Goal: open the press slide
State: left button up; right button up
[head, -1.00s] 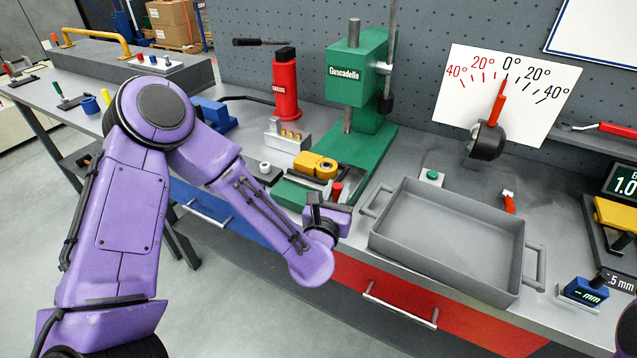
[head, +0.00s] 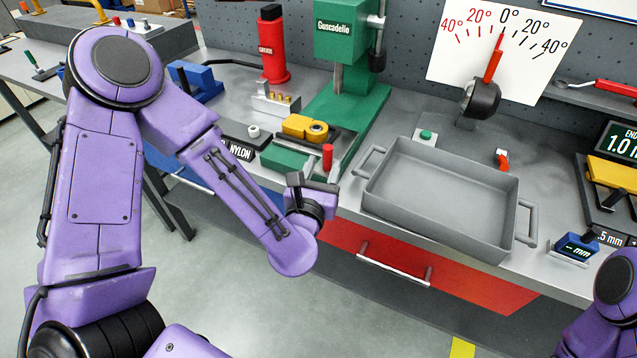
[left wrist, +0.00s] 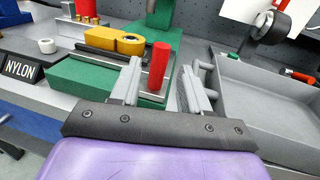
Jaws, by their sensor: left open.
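The green press (head: 340,100) stands at the back of the bench. A yellow piece with a round hole (head: 305,128) sits on its low green slide (head: 290,158). An upright red handle (head: 327,157) stands at the slide's front right end. My left gripper (head: 315,183) is open, just in front of and below the handle in the head view. In the left wrist view, the red handle (left wrist: 159,66) shows between the two spread fingers (left wrist: 160,85). I cannot tell how deep it lies between them. My right gripper is out of view.
A grey tray (head: 375,204) stands to the right of the press. A green button (head: 426,135) is behind it. The red drawer (head: 400,262) is below the bench edge.

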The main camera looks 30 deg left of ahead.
pick_arm(q)
jog(key=s+p, duration=0.2)
jog(key=s+d+p, duration=0.1)
jog(key=s+p, duration=0.2)
jog(key=shift+s, duration=0.3)
